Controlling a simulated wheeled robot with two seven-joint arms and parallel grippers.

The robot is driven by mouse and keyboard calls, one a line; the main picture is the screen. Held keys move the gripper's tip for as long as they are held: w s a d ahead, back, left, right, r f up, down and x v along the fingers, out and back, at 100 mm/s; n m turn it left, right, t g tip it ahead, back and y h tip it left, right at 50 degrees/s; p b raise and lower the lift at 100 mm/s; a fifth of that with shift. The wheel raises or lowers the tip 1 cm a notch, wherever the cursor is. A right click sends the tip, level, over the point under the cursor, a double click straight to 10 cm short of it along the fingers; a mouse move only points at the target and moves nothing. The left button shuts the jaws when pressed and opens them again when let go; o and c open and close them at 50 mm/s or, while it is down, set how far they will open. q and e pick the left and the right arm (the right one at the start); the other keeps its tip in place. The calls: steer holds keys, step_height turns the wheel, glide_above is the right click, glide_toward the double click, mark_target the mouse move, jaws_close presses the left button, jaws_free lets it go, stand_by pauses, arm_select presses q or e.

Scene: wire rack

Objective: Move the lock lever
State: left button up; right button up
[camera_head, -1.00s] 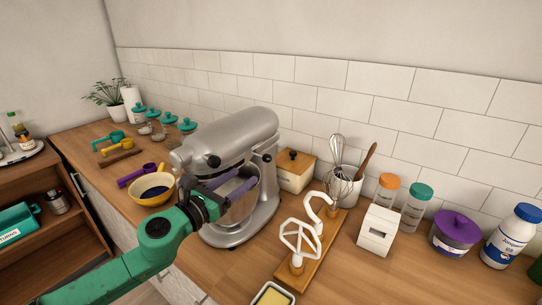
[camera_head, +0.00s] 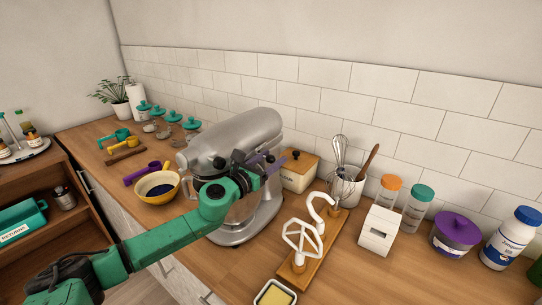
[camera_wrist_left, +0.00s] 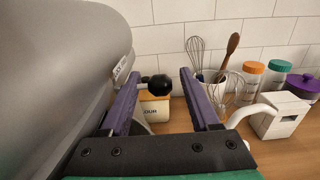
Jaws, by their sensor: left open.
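The silver stand mixer (camera_head: 232,138) stands on the wooden counter, its bowl partly hidden behind my left arm. In the left wrist view, the mixer's grey head (camera_wrist_left: 65,70) fills the left side. The lock lever (camera_wrist_left: 157,84), a black ball on a short metal stem, sticks out from its side beside a small label. My left gripper (camera_head: 267,163) is at the near side of the mixer, its purple fingers pointing toward the back wall. In the wrist view, the gripper (camera_wrist_left: 159,74) is open, with the lever's ball between the fingers, closer to the left one. My right gripper is not in view.
A wooden-lidded flour box (camera_head: 298,172) stands just behind the fingertips. A whisk crock (camera_head: 346,186) and a board with white mixer attachments (camera_head: 308,255) are to the right. A yellow bowl (camera_head: 157,188) is left of the mixer.

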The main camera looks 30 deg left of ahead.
arm_select(q)
steer(key=shift+s, duration=0.1)
jaws_close()
stand_by(1.3)
